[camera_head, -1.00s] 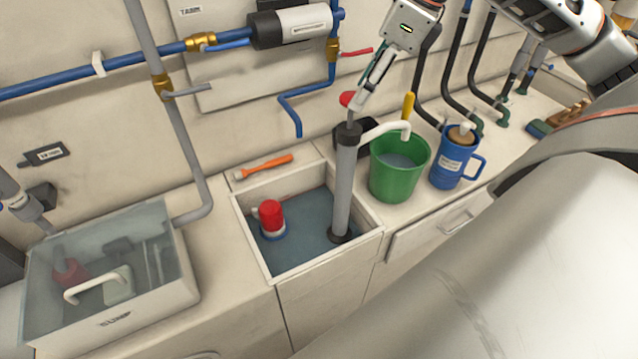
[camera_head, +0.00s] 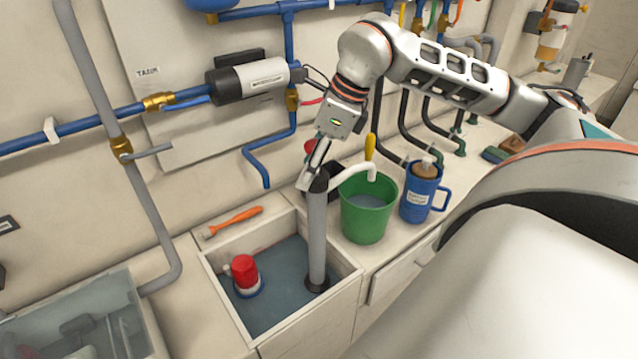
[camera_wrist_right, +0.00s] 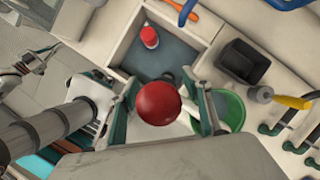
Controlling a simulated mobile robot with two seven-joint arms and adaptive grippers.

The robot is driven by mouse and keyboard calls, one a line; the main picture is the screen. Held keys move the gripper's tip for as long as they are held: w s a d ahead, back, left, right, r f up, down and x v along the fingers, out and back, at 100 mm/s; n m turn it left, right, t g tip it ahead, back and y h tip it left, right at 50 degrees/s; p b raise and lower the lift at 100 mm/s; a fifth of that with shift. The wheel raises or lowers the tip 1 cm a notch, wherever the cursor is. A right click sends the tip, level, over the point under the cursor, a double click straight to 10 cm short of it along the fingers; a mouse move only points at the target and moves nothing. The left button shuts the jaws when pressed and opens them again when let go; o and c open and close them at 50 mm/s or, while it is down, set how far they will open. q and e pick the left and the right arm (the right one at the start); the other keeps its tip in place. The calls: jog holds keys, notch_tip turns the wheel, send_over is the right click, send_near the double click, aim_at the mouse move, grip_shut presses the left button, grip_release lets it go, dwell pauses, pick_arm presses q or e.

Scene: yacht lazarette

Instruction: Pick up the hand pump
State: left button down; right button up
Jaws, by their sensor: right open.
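The hand pump (camera_head: 317,235) is a grey upright tube with a black collar, black foot and white spout. It stands in a water-filled sink (camera_head: 349,281). Its red knob (camera_wrist_right: 158,102) is at the top and is partly hidden by my right gripper in the head view. My right gripper (camera_head: 313,165) is open, at the top of the pump. In the right wrist view the knob appears between its spread fingers; I cannot tell whether they touch it. Part of what may be my left gripper (camera_wrist_right: 22,66) shows at the left of that view, its jaws unclear.
A green bucket (camera_head: 366,222) stands under the spout, with a blue jug (camera_head: 419,199) beside it. A red-capped item (camera_head: 243,271) is in the sink. An orange-handled tool (camera_head: 233,222) lies behind it. A black box (camera_wrist_right: 242,62) stands near the bucket. Pipes line the wall.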

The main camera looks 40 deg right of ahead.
grip_shut()
dwell(0.3)
